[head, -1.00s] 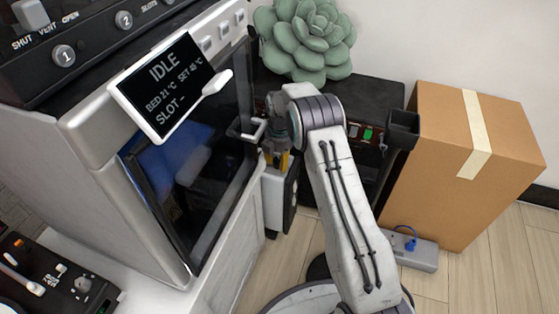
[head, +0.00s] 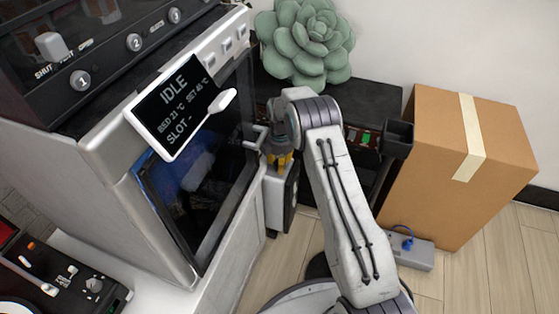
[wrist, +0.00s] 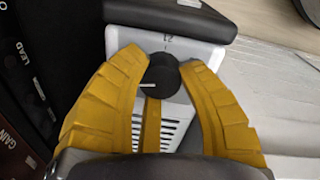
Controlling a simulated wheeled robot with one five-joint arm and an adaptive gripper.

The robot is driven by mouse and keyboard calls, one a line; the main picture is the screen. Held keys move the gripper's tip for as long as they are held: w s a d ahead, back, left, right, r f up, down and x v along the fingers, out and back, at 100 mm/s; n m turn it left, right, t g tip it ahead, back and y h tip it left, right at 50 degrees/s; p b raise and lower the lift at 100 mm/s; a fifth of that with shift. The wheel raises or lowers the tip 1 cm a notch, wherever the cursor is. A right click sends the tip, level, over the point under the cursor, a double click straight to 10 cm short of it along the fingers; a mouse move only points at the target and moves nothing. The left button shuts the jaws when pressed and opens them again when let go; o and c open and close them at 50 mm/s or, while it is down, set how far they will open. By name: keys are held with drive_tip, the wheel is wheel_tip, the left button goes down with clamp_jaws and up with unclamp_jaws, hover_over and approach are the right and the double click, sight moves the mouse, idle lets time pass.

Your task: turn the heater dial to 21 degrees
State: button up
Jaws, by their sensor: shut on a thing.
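The heater is a white box with vent slots (wrist: 181,112) in the wrist view, and its narrow white body (head: 274,207) stands beside the large machine in the head view. Its dial (wrist: 160,77) is a round black knob with a white pointer line aimed at picture left. A small printed mark, upside down and hard to read, sits just above the knob. My gripper (wrist: 163,66) has its yellow fingers shut on the dial, one on each side. In the head view my gripper (head: 279,160) points down over the heater; the dial is hidden there.
The large machine with an "IDLE" screen (head: 180,105) and a door handle stands close left of my gripper. A dark bench with a green succulent (head: 306,42) is behind. A cardboard box (head: 420,180) and a power strip (head: 405,250) are at right.

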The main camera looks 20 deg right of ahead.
drive_tip(key=shift+s+d+f, duration=0.15)
drive_tip(key=o, duration=1.2)
drive_tip(key=r, duration=1.2)
drive_tip(key=shift+s, duration=0.25)
drive_tip(key=shift+r, duration=0.1)
